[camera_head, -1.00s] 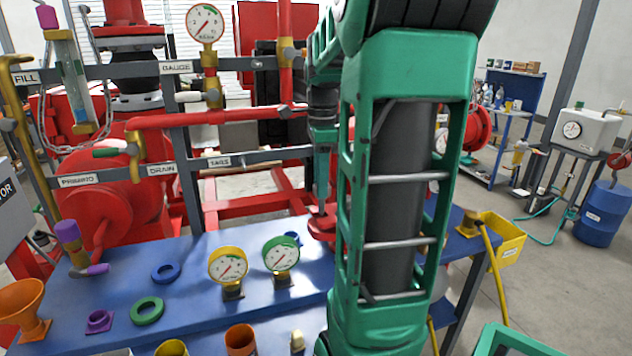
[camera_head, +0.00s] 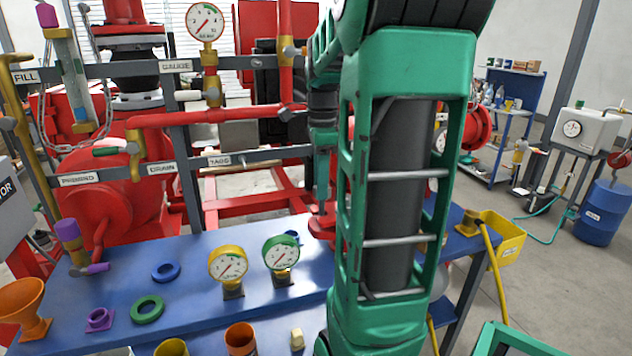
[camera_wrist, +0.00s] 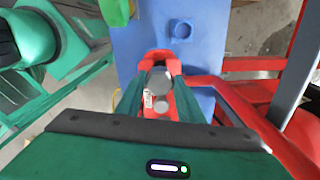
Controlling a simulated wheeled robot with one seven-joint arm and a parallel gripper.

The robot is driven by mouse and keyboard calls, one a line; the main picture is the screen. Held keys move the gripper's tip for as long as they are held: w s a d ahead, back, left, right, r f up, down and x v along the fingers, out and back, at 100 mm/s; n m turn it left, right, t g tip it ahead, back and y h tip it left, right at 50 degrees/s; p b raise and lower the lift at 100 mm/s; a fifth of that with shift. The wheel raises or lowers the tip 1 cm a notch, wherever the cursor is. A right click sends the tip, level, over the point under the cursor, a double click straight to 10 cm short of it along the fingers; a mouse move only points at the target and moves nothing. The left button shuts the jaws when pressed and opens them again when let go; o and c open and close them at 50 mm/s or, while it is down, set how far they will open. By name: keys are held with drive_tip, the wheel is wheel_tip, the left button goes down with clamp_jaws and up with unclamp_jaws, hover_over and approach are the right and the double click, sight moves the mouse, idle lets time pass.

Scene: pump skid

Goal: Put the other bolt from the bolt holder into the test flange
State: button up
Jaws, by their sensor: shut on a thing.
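The red test flange (camera_head: 318,226) stands near the back edge of the blue table, partly hidden by my arm. It also shows in the wrist view (camera_wrist: 152,57), between and beyond my fingers. My gripper (camera_wrist: 158,82) points down over the flange, its green fingers shut on a grey, round-headed bolt (camera_wrist: 158,79). A smaller grey round part (camera_wrist: 162,106) shows just nearer the palm; I cannot tell what it is. Whether the bolt's lower end is inside a flange hole is hidden. A blue round socket (camera_wrist: 181,29) on the table, perhaps the bolt holder, looks empty.
Two gauges, yellow (camera_head: 228,265) and green (camera_head: 281,254), stand left of my arm. A blue ring (camera_head: 166,271) and a green ring (camera_head: 147,309) lie farther left. Red pipework (camera_head: 215,117) rises behind the table. A yellow bin (camera_head: 497,238) hangs at the right end.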

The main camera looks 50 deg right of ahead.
drive_tip(key=shift+f, duration=2.4)
idle(0.4)
drive_tip(key=o, duration=1.2)
drive_tip(key=shift+c, duration=0.2)
drive_tip(key=shift+r, duration=0.1)
wheel_tip(320, 180, up, 11)
drive_tip(key=shift+f, duration=0.2)
drive_tip(key=shift+a, duration=0.1)
